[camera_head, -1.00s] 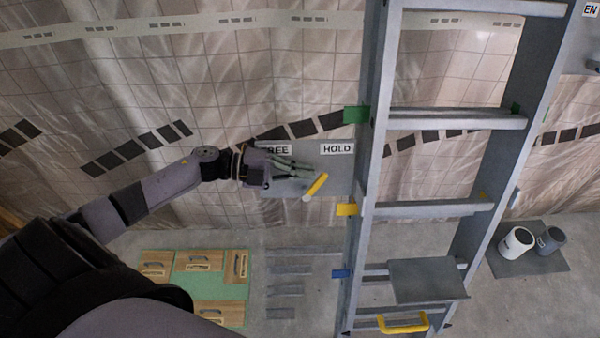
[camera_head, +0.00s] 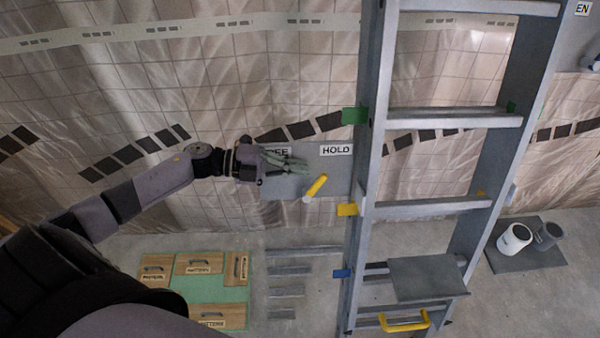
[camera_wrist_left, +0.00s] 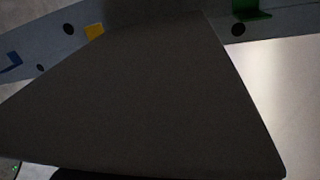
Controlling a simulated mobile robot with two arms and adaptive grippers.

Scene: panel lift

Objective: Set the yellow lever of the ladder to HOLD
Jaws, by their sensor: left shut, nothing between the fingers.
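The yellow lever (camera_head: 316,186) sits on a grey plate (camera_head: 277,186) fixed beside the ladder (camera_head: 369,160). The lever tilts up and to the right, toward the HOLD label (camera_head: 337,150). The other label (camera_head: 277,152), ending in "EE", is partly covered by my left gripper. My left gripper (camera_head: 304,165) is shut and empty, in front of the plate, just above and left of the lever in the picture. A small gap shows between them. In the left wrist view a dark flat surface (camera_wrist_left: 150,100) fills the middle, and the lever cannot be seen. My right gripper is out of view.
The ladder's rungs and a grey step (camera_head: 428,278) stand right of the plate. A yellow handle (camera_head: 404,322) is at its lower end. Labelled wooden boxes (camera_head: 199,263) and grey strips (camera_head: 290,270) lie below. Cups stand on a dark mat (camera_head: 527,262) at right.

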